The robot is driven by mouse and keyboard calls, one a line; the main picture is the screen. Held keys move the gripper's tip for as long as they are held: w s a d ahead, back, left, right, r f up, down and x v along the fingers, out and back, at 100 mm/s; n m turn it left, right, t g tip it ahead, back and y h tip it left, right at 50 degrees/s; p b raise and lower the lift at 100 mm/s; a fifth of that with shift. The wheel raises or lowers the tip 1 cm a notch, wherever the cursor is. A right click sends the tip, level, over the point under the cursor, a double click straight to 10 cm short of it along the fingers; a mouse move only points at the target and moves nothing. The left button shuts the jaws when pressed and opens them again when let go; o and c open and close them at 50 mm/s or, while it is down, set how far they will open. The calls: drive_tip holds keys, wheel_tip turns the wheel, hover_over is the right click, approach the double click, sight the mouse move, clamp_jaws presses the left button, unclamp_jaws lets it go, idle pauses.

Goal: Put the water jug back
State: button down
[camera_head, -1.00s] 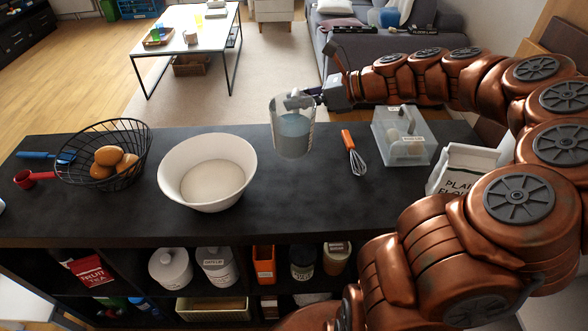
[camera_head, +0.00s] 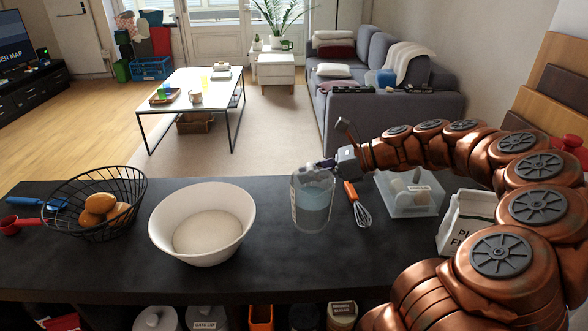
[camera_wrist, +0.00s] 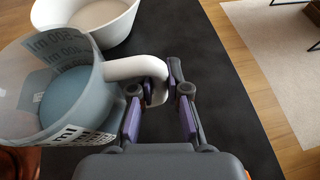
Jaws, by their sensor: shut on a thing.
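The water jug (camera_head: 312,208) is a clear, upright measuring jug with blue-grey water, at the middle of the dark counter between the white bowl and the whisk. In the wrist view the jug (camera_wrist: 70,100) fills the left side, with printed ml marks on its wall. My gripper (camera_head: 326,165) is shut on the jug's white handle (camera_wrist: 135,67), which passes between the purple-padded fingers (camera_wrist: 158,98). I cannot tell for sure whether the jug's base touches the counter or hangs just above it.
On the counter (camera_head: 110,260), a white bowl of dough (camera_head: 203,222) stands left of the jug. The whisk (camera_head: 357,205), a clear egg box (camera_head: 408,195) and a flour bag (camera_head: 467,222) are right. A wire basket (camera_head: 95,203) sits far left. Counter space in front of the jug is clear.

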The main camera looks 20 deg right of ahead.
drive_tip(key=shift+w+d+f+b, duration=0.15)
drive_tip(key=shift+w+f, duration=0.6)
drive_tip(key=shift+w, duration=0.95)
drive_tip(key=shift+w+d+f+b, duration=0.1)
drive_tip(key=shift+w+f, duration=0.6)
drive_tip(key=shift+w, duration=1.05)
drive_tip(key=shift+w+d+f+b, duration=0.15)
drive_tip(key=shift+w+f, duration=0.6)
drive_tip(key=shift+w, duration=0.95)
drive_tip(key=c, duration=1.2)
unclamp_jaws()
drive_tip(key=shift+f, duration=0.15)
drive_tip(key=shift+o, duration=0.2)
drive_tip(key=p+v, duration=0.1)
drive_tip(key=v, duration=1.1)
